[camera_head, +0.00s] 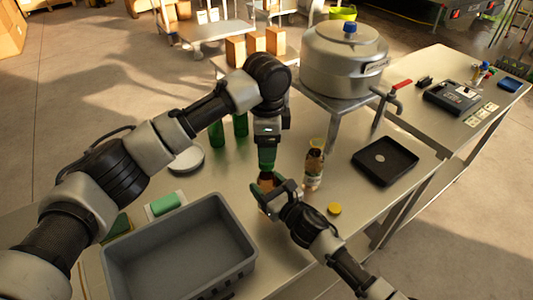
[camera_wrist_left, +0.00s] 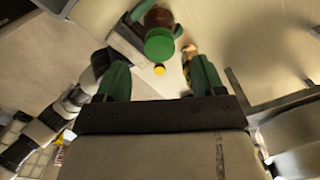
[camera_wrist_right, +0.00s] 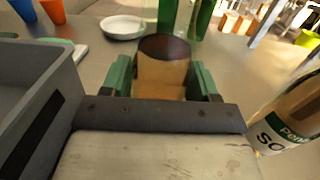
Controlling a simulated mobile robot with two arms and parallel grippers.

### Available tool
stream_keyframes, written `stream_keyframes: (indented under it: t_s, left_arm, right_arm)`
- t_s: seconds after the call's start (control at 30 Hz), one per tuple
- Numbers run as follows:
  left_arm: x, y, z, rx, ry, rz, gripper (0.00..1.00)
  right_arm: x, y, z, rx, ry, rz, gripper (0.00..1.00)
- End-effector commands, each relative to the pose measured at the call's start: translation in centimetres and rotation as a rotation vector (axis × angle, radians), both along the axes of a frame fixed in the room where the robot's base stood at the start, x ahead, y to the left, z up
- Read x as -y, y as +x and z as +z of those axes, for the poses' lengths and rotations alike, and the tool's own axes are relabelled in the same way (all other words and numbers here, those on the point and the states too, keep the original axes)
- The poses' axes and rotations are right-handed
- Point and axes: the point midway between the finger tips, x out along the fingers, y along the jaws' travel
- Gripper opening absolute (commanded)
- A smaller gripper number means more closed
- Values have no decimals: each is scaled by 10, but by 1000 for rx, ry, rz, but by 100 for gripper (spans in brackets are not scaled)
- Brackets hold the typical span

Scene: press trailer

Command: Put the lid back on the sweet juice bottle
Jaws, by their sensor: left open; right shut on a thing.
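A brown bottle (camera_head: 266,183) is held by my right gripper (camera_head: 277,192), which is shut on it above the table. In the right wrist view the bottle (camera_wrist_right: 163,75) shows a dark round top. In the left wrist view a green disc (camera_wrist_left: 159,44) shows at the held bottle; I cannot tell whether it is a lid seated there. My left gripper (camera_head: 267,163) is open, directly above the bottle, fingers pointing down. A yellow lid (camera_head: 335,208) lies flat on the table to the right. A second, labelled bottle (camera_head: 314,168) stands behind it; its label (camera_wrist_right: 283,137) is cut off.
A grey crate (camera_head: 190,290) fills the front left of the table (camera_head: 285,250). A white plate (camera_head: 187,160) and green bottles (camera_head: 217,134) stand behind. A black tray (camera_head: 386,160) lies at the right, near a steel vessel (camera_head: 335,65) with a tap.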

Motion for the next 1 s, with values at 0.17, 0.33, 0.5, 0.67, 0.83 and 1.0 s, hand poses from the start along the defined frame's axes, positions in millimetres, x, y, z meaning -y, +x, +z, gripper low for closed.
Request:
stream_keyframes:
  t_s: [0.17,0.33,0.5,0.67,0.83,1.0]
  left_arm:
    - [1,0,39,3,-1,-1,69]
    - [0,0,63,1,0,-1,69]
    - [0,0,72,0,-1,-1,69]
    - [0,0,72,0,0,-1,69]
    - [0,0,72,0,0,-1,69]
    - [0,0,72,0,0,-1,69]
  right_arm:
    - [0,0,-1,-3,0,0,0]
    - [0,0,-1,-3,0,0,0]
    - [0,0,-1,-3,0,0,0]
    - [0,0,-1,-3,0,0,0]
    - [0,0,-1,-3,0,0,72]
    - [0,0,0,-1,0,0,90]
